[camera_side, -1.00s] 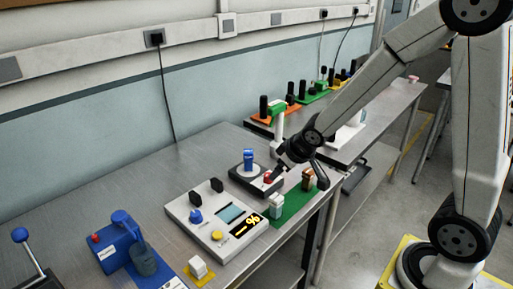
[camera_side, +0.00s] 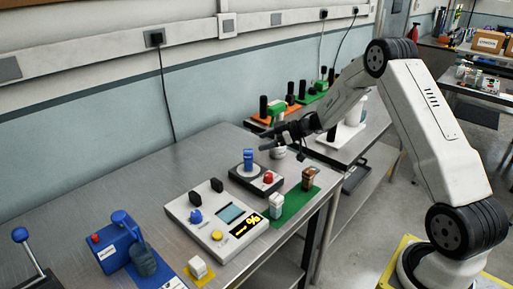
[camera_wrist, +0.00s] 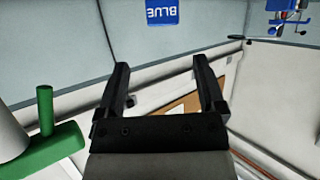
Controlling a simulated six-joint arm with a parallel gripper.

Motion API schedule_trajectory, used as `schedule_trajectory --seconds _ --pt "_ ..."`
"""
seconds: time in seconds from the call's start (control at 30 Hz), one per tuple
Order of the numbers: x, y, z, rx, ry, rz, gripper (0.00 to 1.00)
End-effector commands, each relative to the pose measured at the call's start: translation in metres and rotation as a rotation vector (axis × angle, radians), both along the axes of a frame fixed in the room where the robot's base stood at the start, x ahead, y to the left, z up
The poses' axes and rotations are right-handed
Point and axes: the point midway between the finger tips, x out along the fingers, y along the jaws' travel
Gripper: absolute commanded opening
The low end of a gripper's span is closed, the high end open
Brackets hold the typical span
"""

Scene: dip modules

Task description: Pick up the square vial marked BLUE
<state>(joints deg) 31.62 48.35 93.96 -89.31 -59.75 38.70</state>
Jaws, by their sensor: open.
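The blue square vial (camera_side: 248,158) stands upright in the round holder of a small black device. Its label reading BLUE (camera_wrist: 164,12) shows upside down at the top edge of the wrist view, where the vial is partly cut off. My gripper (camera_side: 264,143) is just to the right of the vial in the side view, around its top height and apart from it. In the wrist view my gripper (camera_wrist: 161,66) has its two fingers spread with nothing between them, and the vial lies beyond the fingertips.
The black device has a red button (camera_side: 268,177). A white console (camera_side: 215,222) with a display is in front of it. A green mat (camera_side: 292,206) holds a pale vial and a brown vial. A green-topped stand (camera_side: 277,118) is behind my gripper; green parts (camera_wrist: 50,142) show in the wrist view.

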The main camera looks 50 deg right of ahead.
Motion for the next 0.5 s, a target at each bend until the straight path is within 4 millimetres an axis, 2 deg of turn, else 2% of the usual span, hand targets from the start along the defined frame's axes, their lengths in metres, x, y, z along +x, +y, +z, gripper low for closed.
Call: schedule_trajectory --seconds 0.2,0.5 --pt "-0.011 -0.009 -0.012 0.04 0.022 0.09 0.88" --pt "-0.009 -0.005 -0.016 0.043 0.025 0.101 0.88"
